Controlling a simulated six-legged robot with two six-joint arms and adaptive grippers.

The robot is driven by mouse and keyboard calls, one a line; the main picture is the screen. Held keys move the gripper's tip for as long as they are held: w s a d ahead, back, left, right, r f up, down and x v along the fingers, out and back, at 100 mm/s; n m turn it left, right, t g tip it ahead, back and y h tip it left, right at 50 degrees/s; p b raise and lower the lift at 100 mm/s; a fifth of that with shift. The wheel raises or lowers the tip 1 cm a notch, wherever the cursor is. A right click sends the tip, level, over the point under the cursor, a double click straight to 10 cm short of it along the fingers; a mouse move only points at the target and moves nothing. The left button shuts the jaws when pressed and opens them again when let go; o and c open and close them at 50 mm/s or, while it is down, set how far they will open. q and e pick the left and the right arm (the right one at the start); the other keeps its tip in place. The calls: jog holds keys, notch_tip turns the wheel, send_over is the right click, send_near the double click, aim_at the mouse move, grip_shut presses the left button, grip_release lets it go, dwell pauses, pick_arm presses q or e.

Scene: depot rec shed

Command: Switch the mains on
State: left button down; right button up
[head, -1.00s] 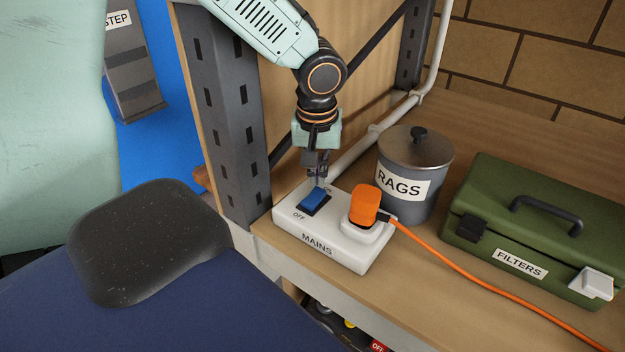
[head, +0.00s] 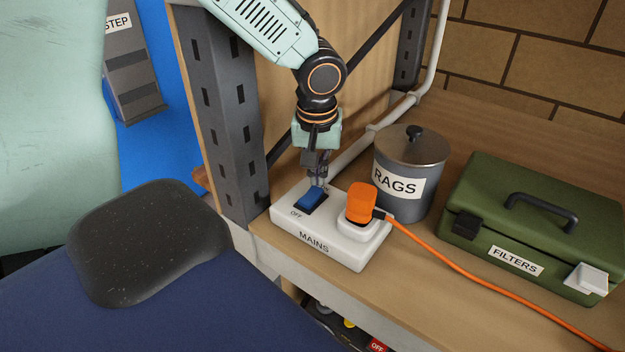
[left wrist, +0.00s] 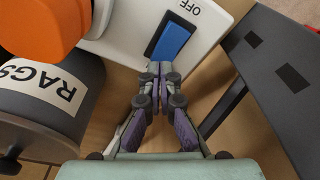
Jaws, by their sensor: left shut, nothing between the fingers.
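The white mains box (head: 340,248) lies on the wooden shelf, marked MAINS on its front. Its blue rocker switch (head: 311,199) sits in a dark frame, with the word OFF by its near end. The switch also shows in the left wrist view (left wrist: 170,42). My left gripper (head: 320,183) points down at the far end of the switch, opposite the OFF mark. Its fingers are shut and empty, and the tips (left wrist: 160,70) are at the switch's edge. I cannot tell for sure whether they touch it. My right gripper is out of view.
An orange plug (head: 361,203) stands in the box's socket, its orange cable (head: 462,272) running right along the shelf. A grey RAGS tin (head: 408,190) and green FILTERS case (head: 535,225) stand beyond. A dark metal post (head: 225,130) rises close on the left.

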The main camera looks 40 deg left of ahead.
pick_arm(q)
jog(key=shift+a+f, duration=0.4)
jog(key=shift+f, duration=0.05)
jog(key=shift+d+b, duration=0.35)
jog(key=shift+a+f, duration=0.1)
jog(key=shift+f, duration=0.05)
jog(key=shift+a+f, duration=0.15)
jog(key=shift+f, duration=0.05)
jog(key=shift+d+f+b, duration=0.1)
jog(key=shift+d+b, duration=0.1)
jog(key=shift+b, duration=0.15)
